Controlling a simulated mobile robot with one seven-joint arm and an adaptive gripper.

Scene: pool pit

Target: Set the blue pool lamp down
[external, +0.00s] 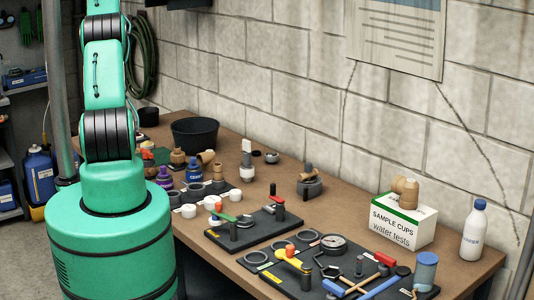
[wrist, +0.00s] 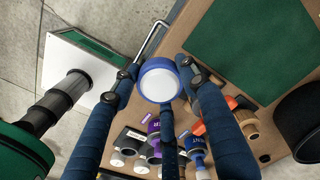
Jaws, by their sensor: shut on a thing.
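In the wrist view, the blue pool lamp (wrist: 159,80) shows as a round white face with a blue rim. My gripper (wrist: 160,78) is shut on it, with blue fingers on its left, right and lower sides. The lamp appears to be over or near the bench edge; its height above the surface is hard to judge. In the external view my arm rises out of the top of the picture, and neither my gripper nor the lamp can be made out.
A green mat (wrist: 252,45) lies bare on the wooden bench. A black bucket (wrist: 302,118) stands to its lower right, and also shows in the external view (external: 195,134). A purple bottle (wrist: 153,131), a blue bottle (wrist: 196,152) and fittings crowd nearby. Tool boards (external: 262,235) fill the front bench.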

